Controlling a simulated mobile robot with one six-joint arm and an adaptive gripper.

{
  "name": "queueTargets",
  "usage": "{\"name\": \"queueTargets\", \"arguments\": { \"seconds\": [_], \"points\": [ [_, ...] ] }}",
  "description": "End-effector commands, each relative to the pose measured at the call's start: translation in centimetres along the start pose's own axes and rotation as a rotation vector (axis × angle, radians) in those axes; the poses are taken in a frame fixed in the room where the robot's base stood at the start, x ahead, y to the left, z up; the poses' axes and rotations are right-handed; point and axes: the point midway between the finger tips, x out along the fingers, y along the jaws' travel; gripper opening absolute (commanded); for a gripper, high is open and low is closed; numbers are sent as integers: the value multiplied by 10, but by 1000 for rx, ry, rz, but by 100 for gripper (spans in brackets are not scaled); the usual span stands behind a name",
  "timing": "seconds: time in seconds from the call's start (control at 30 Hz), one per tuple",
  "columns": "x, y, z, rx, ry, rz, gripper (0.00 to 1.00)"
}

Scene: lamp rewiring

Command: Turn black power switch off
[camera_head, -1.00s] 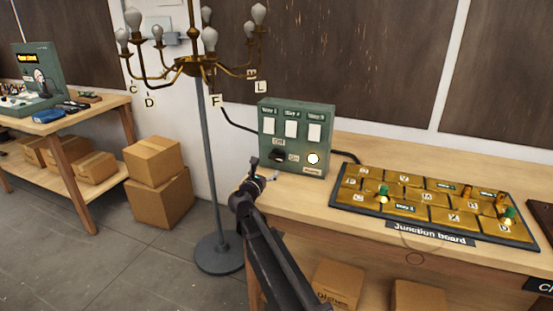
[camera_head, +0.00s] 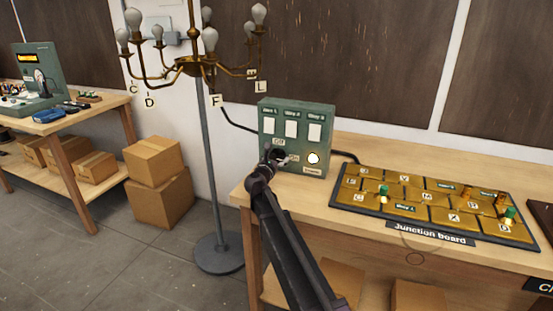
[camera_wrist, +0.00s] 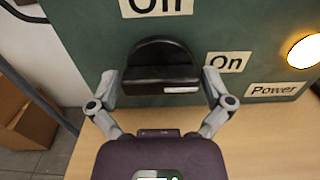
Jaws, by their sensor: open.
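The black power switch (camera_wrist: 161,66) is on the front of the green switch box (camera_head: 318,160), below the "Off" label (camera_wrist: 157,6) and left of the "On" label (camera_wrist: 227,62). My gripper (camera_wrist: 161,80) is open in the wrist view, with one finger on each side of the switch's lower part. I cannot tell whether the fingers touch it. In the head view my gripper (camera_head: 277,158) covers most of the switch. The round power light (camera_wrist: 304,51) glows pale yellow, and it also shows in the head view (camera_head: 313,159).
The box stands on a wooden bench (camera_head: 342,147). The junction board (camera_head: 430,235) lies to its right. A chandelier on a stand (camera_head: 204,150) is to the left. Cardboard boxes (camera_head: 157,185) are on the floor beyond it.

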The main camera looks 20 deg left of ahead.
Motion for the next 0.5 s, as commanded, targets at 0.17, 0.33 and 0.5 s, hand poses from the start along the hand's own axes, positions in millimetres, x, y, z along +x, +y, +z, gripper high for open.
{"name": "queueTargets", "arguments": {
  "seconds": [0.17,0.33,0.5],
  "points": [
    [0,0,0,0,0,0,100],
    [0,0,0,0,0,0,50],
    [0,0,0,-1,0,1,41]
  ]
}}
